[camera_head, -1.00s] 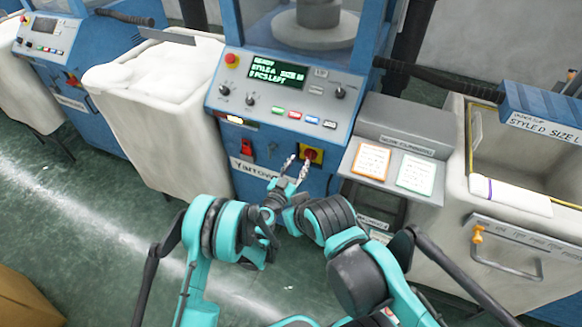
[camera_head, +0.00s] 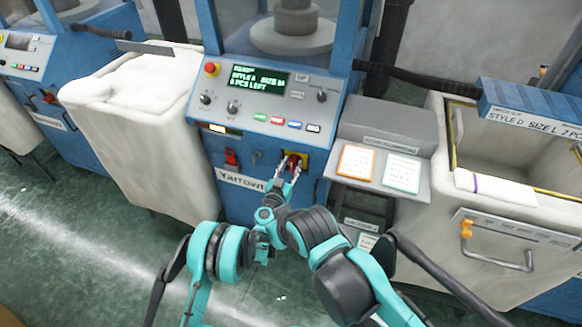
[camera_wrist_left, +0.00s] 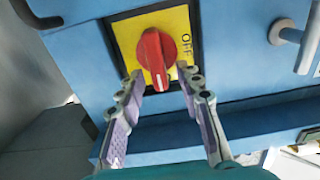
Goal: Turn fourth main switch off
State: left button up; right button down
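The main switch is a red rotary knob (camera_wrist_left: 155,58) on a yellow plate (camera_wrist_left: 122,32) on the blue machine front. In the left wrist view its grip stands roughly upright, and the word OFF is to its right. In the head view, the switch's yellow plate (camera_head: 304,162) sits low on the machine labelled Yarrow. My left gripper (camera_head: 286,179) is at the switch, partly covering it. In the left wrist view its two fingers (camera_wrist_left: 163,108) are apart, with the tips around the knob's lower end; contact is unclear. My right gripper is not visible.
A display panel (camera_head: 255,82) with knobs and coloured buttons is above the switch. A red rocker switch (camera_head: 231,158) and a small key-like fitting are left of it. A grey stand (camera_head: 380,165) with cards is to the right. A white cloth-filled bin (camera_head: 140,120) is to the left.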

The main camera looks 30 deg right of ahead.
pick_arm(q)
grip_shut()
jog(key=shift+w+a+f+n, duration=0.2)
jog(key=shift+w+f+n, duration=0.1)
jog(key=shift+n, duration=2.65)
jog(key=shift+w+a+f+n, duration=0.25)
jog(key=shift+f+n, duration=0.1)
jog(key=shift+n, duration=2.65)
jog(key=shift+w+a+f+n, duration=0.2)
jog(key=shift+f+n, duration=0.1)
jog(key=shift+n, duration=2.65)
